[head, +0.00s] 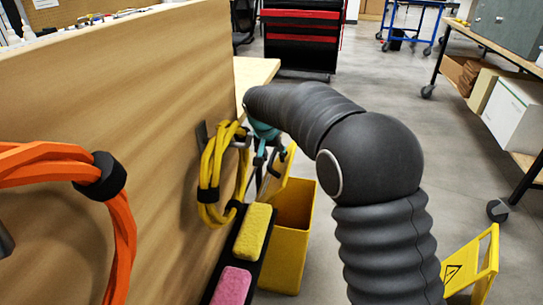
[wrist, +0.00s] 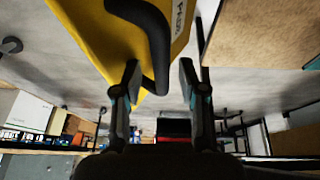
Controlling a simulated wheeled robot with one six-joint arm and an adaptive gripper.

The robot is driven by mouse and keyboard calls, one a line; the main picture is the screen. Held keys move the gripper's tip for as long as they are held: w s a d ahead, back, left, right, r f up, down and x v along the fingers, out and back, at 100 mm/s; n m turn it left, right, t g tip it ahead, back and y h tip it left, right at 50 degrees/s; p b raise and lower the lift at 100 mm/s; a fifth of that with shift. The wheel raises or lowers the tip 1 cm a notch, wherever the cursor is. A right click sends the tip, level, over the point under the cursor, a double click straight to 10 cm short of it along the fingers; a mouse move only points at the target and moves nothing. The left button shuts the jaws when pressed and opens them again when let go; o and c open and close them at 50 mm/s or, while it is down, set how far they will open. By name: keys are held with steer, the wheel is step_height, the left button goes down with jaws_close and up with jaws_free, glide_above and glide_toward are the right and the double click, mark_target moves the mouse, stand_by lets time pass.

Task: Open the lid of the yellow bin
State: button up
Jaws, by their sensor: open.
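The yellow bin (head: 284,262) stands on the floor beside the wooden panel in the head view, with part of its inside showing. My gripper (head: 265,150) is close to this flap. In the wrist view my gripper (wrist: 158,85) is open, its two fingers apart. A yellow surface with lettering (wrist: 85,30) and a curved black handle (wrist: 155,40) show there. The handle's lower end lies between the fingers; contact is unclear.
The wooden panel (head: 110,130) stands close on the left, with a yellow cable coil (head: 210,175) and orange cable (head: 125,240) hanging on it. A black ledge holds yellow (head: 252,232) and pink (head: 232,287) sponges. A yellow floor sign (head: 470,268) is at right.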

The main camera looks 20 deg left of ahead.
step_height(320, 180, up, 10)
steer(key=shift+f, duration=0.2)
